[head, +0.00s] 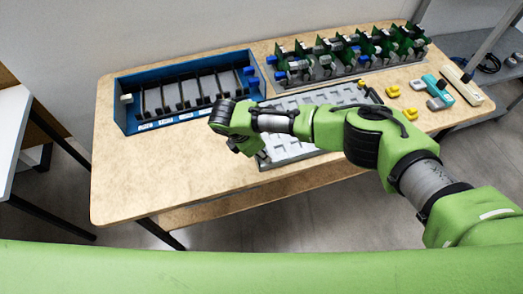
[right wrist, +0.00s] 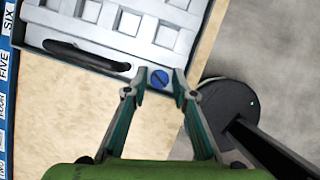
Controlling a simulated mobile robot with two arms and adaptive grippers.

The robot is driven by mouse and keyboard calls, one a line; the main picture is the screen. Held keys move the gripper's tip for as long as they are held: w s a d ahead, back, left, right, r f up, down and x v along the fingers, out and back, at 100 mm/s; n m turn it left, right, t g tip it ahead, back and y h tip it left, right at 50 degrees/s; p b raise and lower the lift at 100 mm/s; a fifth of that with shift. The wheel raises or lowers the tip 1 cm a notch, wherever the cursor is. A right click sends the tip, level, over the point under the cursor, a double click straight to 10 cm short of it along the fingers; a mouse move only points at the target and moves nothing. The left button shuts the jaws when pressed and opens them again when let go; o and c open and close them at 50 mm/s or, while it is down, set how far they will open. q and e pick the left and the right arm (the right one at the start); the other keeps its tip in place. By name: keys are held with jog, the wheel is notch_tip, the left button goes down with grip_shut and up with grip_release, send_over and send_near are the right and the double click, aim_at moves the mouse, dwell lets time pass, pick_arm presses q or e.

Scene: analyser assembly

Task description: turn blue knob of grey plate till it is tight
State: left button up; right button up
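The grey plate (head: 288,151) lies on the wooden table, partly covered by my right arm in the head view. The blue knob (right wrist: 159,78) is a small slotted disc near the plate's corner. My right gripper (right wrist: 160,80) is open, with one finger on each side of the knob and a small gap to each. In the head view the knob is hidden by the right hand (head: 260,158). My left gripper is not in view.
A blue rack (head: 122,116) with dark dividers stands at the left back. A grey holder with several green boards (head: 350,50) is behind. The table's front left (head: 150,180) is clear.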

grip_shut()
jog(key=m+g+b, duration=0.1)
jog(key=m, duration=0.2)
jog(key=shift+a+f+m+g+b, duration=0.1)
jog(key=shift+m+g+b, duration=0.2)
jog(key=shift+m+b, duration=0.1)
jog(key=m, duration=0.1)
jog(key=m+g+b, duration=0.1)
jog(key=m, duration=0.1)
jog(key=m+b, duration=0.1)
jog(key=shift+w+m+g+h, duration=0.25)
jog(key=shift+m+g+h, duration=0.05)
jog(key=shift+m+g, duration=0.1)
jog(key=shift+m+b, duration=0.3)
grip_release()
